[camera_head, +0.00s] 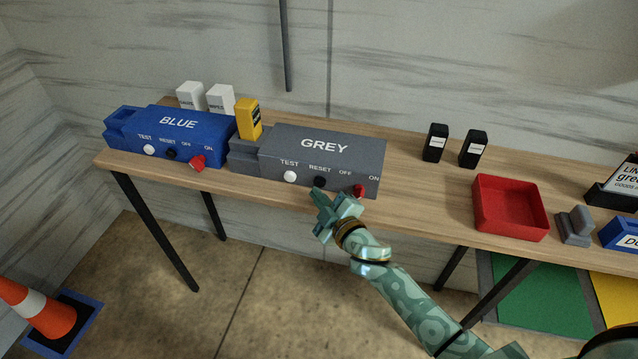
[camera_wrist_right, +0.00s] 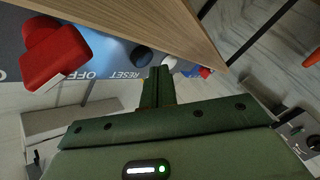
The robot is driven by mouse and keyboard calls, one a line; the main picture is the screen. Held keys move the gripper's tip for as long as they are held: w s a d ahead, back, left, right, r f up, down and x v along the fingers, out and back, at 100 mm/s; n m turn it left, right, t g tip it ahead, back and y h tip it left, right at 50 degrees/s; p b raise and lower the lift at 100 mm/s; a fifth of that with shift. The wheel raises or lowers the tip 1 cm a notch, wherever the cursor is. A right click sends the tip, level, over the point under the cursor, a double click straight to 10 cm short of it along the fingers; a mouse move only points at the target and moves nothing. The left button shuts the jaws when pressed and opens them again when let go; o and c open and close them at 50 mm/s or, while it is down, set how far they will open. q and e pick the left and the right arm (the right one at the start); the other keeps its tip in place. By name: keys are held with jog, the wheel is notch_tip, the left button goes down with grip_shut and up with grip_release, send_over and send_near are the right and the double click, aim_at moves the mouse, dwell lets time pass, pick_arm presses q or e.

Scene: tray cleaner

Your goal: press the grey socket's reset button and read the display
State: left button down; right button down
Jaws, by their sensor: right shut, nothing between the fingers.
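The grey socket (camera_head: 325,147) is a box on the bench, labelled GREY. Its front has a white TEST button (camera_head: 290,176), a dark RESET button (camera_head: 320,182) and a red OFF/ON switch (camera_head: 359,190). My right gripper (camera_head: 319,195) is shut and empty, its tips just in front of and below the RESET button. In the right wrist view the shut fingers (camera_wrist_right: 160,75) point close to the dark button (camera_wrist_right: 141,56) beside the RESET label; contact cannot be told. The red switch (camera_wrist_right: 52,52) shows at upper left there. I see no readable display. My left gripper is out of view.
A blue socket (camera_head: 175,135) stands to the left. A yellow block (camera_head: 249,119) stands at the grey socket's left end. Two black boxes (camera_head: 434,143) and a red tray (camera_head: 509,235) are to the right. The wooden bench edge (camera_wrist_right: 185,25) shows close to the fingers.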

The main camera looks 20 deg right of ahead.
jog(key=shift+w+d, duration=0.2)
jog(key=shift+w, duration=0.15)
jog(key=shift+w+d, duration=0.3)
jog(key=shift+w, duration=0.1)
dwell(0.8)
jog(key=shift+s, duration=0.1)
jog(key=shift+s+a, duration=0.5)
jog(key=shift+s, duration=0.2)
jog(key=s+a, duration=0.1)
jog(key=s, duration=0.1)
jog(key=s+a, duration=0.2)
jog(key=shift+p, duration=0.35)
jog(key=shift+d+f, duration=0.1)
jog(key=shift+d, duration=0.05)
dwell(0.7)
